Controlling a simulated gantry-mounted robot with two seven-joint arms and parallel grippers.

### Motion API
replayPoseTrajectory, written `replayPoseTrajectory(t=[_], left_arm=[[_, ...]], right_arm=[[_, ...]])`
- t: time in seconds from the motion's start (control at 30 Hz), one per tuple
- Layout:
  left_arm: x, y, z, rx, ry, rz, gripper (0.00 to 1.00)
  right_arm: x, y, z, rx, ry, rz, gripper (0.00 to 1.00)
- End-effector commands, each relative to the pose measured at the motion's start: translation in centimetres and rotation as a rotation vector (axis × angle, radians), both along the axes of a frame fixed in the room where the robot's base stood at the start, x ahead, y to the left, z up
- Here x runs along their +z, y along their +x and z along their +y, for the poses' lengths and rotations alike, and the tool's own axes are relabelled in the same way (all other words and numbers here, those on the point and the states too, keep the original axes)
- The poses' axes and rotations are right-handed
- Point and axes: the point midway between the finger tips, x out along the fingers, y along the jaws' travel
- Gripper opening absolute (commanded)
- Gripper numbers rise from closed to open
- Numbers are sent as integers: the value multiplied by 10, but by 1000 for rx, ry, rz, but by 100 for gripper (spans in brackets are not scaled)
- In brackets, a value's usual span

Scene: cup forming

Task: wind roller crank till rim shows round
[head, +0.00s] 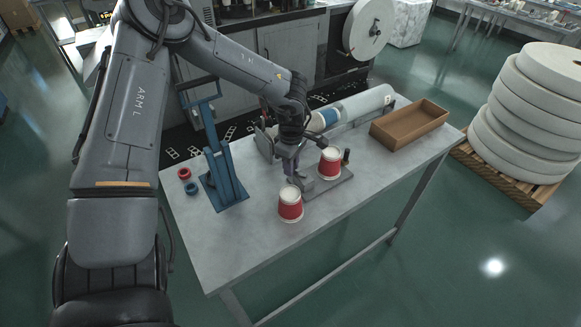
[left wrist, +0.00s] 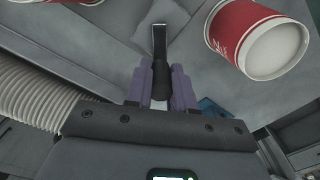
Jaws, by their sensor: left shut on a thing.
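My left gripper (head: 289,172) is low over the table, beside a small metal base plate (head: 322,187). In the left wrist view its purple fingers (left wrist: 160,88) are shut on a black crank handle (left wrist: 160,75), with a dark flat arm beyond it. One red and white paper cup (head: 329,163) stands on the plate, just right of the gripper. Another red and white cup (head: 290,205) stands on the table in front. A cup (left wrist: 262,42) shows at the upper right of the left wrist view. Rim detail is too small to judge. My right gripper is out of view.
A blue lever press (head: 222,175) stands left on the grey table (head: 240,240), with a red ring (head: 184,173) and a blue ring (head: 191,188) beside it. A brown tray (head: 410,124) and a long white tube (head: 365,103) lie at the back. The front table surface is clear.

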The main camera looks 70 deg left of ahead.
Motion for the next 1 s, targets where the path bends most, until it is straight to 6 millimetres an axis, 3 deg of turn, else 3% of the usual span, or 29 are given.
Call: replayPoseTrajectory(t=[0.6, 1.0], left_arm=[[0, 18, 12, -521, 1, 0, 0], [0, 24, 13, -654, 0, -1, 0]], right_arm=[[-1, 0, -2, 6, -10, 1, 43], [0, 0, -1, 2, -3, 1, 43]])
